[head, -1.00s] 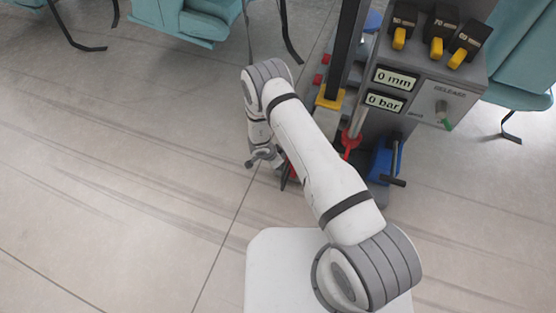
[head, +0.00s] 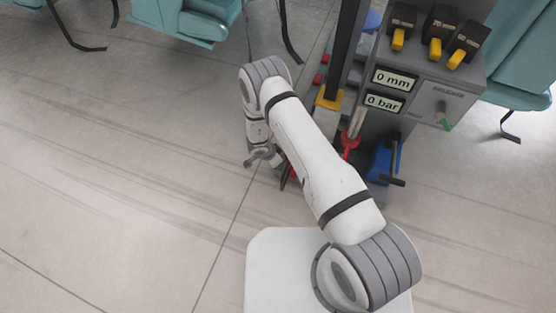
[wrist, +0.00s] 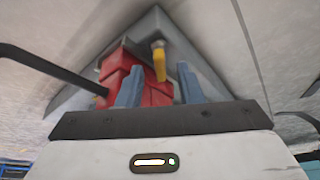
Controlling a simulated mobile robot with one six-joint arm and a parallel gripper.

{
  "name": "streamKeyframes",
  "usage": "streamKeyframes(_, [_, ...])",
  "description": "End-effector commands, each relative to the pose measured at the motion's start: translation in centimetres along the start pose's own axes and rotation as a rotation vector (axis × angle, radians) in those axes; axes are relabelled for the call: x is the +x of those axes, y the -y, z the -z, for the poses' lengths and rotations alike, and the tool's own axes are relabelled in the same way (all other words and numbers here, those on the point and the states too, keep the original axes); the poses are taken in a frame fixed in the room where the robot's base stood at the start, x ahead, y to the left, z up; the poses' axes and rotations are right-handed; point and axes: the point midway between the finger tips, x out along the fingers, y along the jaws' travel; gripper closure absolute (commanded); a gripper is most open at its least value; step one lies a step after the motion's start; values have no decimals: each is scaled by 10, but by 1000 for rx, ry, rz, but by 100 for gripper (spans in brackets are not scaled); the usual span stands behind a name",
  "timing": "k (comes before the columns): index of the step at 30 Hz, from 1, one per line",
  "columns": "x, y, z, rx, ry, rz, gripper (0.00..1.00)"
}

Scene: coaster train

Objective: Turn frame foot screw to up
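In the wrist view, my gripper (wrist: 158,82) has its two blue-grey fingers apart, with nothing clamped between them. Ahead of the fingers is a grey, pointed frame foot (wrist: 163,22). A small yellow lever-like part (wrist: 160,64) hangs from a brass fitting on it and shows in the gap, nearer the right finger. I cannot tell for sure whether this is the foot screw. A red block (wrist: 122,68) stands on the left, partly behind the left finger. In the head view, my arm hides the fingertips and most of the foot.
A grey control stand (head: 400,95) with two displays reading 0 mm and 0 bar stands right of my arm. A blue pump-like unit (head: 384,160) is low beside it. Teal seats (head: 200,20) stand behind. A black rod (wrist: 50,68) runs left. Floor at left is clear.

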Motion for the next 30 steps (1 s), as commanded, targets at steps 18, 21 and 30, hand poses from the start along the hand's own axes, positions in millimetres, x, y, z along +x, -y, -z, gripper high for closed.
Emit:
streamKeyframes(18, [-67,-1,0,0,0,-1,67])
streamKeyframes(21, [-67,-1,1,0,0,-1,67])
streamKeyframes(30, [-108,31,26,-27,46,108,80])
